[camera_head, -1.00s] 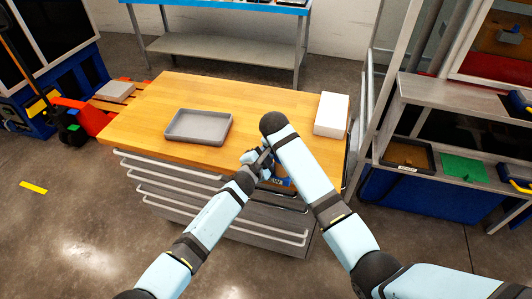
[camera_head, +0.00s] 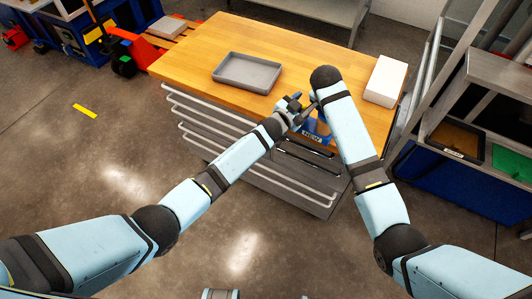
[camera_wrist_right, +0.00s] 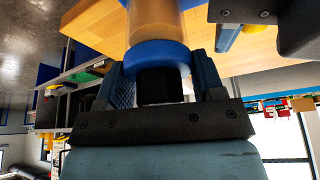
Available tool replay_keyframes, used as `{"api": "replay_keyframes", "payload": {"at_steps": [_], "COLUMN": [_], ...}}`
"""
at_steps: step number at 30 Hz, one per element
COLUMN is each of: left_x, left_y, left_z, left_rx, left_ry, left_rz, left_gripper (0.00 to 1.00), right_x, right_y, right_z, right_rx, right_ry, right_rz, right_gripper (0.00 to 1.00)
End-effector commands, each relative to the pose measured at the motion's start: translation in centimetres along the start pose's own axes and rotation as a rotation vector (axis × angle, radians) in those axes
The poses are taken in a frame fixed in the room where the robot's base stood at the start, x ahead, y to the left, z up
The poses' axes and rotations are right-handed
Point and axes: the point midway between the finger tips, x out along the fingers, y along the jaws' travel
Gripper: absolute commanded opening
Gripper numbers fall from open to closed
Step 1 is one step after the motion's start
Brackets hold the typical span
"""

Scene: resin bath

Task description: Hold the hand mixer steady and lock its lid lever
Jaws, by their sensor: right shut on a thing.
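The hand mixer, with a blue collar (camera_wrist_right: 158,56), a clear amber-looking body above it and a black part below, stands between the blue fingers of my right gripper (camera_wrist_right: 161,78) in the right wrist view. That gripper is shut on it. In the head view my right forearm hides most of the mixer and the right gripper. My left gripper (camera_head: 298,108) is close beside them at the bench's front edge. Its dark palm and one blue finger also show at the top right of the wrist view, but its opening is unclear. I cannot make out the lid lever.
A wooden-topped drawer bench (camera_head: 200,60) carries an empty grey tray (camera_head: 247,71) and a white block (camera_head: 385,81). A blue labelled item (camera_head: 316,131) is at its front edge, partly hidden by my arms. Shelving (camera_head: 470,110) stands at right. Bare benchtop lies around the tray.

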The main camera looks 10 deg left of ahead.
Motion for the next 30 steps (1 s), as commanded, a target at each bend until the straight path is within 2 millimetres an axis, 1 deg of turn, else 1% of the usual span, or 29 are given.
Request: {"api": "replay_keyframes", "payload": {"at_steps": [3,7,17,26,27,30], "left_x": [-0.2,-0.4,-6.2,-12.2,-12.8,-13.4], "left_y": [-1.0,-1.8,-1.7,-1.6,-1.5,-0.8], "left_z": [0.4,0.8,1.1,1.4,1.4,1.7], "left_rx": [-0.149,-0.3,-0.285,-0.284,-0.294,-0.446], "left_ry": [0.027,0.057,0.054,0.054,0.053,0.053], "left_rz": [-0.002,-0.002,-0.001,0.0,-0.001,-0.025], "left_gripper": [0.48,0.48,0.48,0.48,0.48,0.48], "right_x": [0.0,0.0,0.0,0.0,0.0,0.0], "right_y": [0.1,0.1,0.1,0.1,0.1,0.1], "right_z": [-0.1,-0.1,-0.1,-0.1,-0.1,-0.1], "right_rx": [0.0,0.0,0.0,0.0,0.0,0.0], "right_ry": [0.0,0.0,0.0,0.0,0.0,0.0], "right_rz": [0.002,0.003,0.003,0.003,0.003,0.003], "right_gripper": [0.25,0.25,0.25,0.25,0.25,0.25]}}
